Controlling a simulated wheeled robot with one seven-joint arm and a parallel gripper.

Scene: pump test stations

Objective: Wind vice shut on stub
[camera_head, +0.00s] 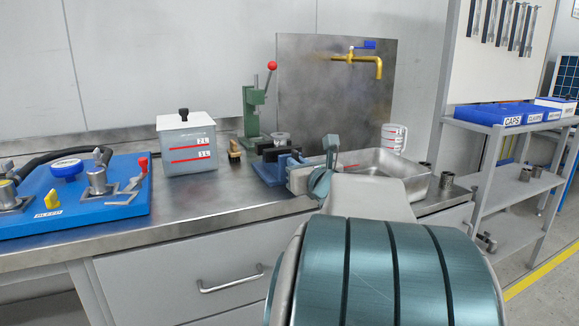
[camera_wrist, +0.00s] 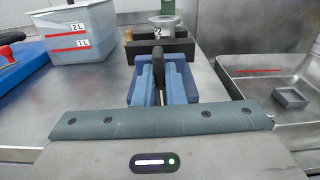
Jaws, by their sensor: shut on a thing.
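The blue vice (camera_head: 270,174) stands on the steel bench, with dark jaw blocks at its far end. It also shows in the wrist view (camera_wrist: 143,90), straight ahead of my gripper. My gripper (camera_head: 324,168) is at the vice's near right side, shut on the vice handle; the grip itself is mostly hidden. A dark bar (camera_wrist: 178,66) rises over the middle of the vice in the wrist view. A grey round piece (camera_head: 281,138) shows at the dark jaws, beside a "2" mark in the wrist view. I cannot tell whether it is the stub or whether the jaws touch it.
A steel sink tray (camera_head: 417,169) lies right of the vice, with a small grey block (camera_wrist: 291,97) in it. A green press (camera_head: 252,112) stands behind. A marked grey tank (camera_head: 188,150) and a blue pump board (camera_head: 75,198) are left.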

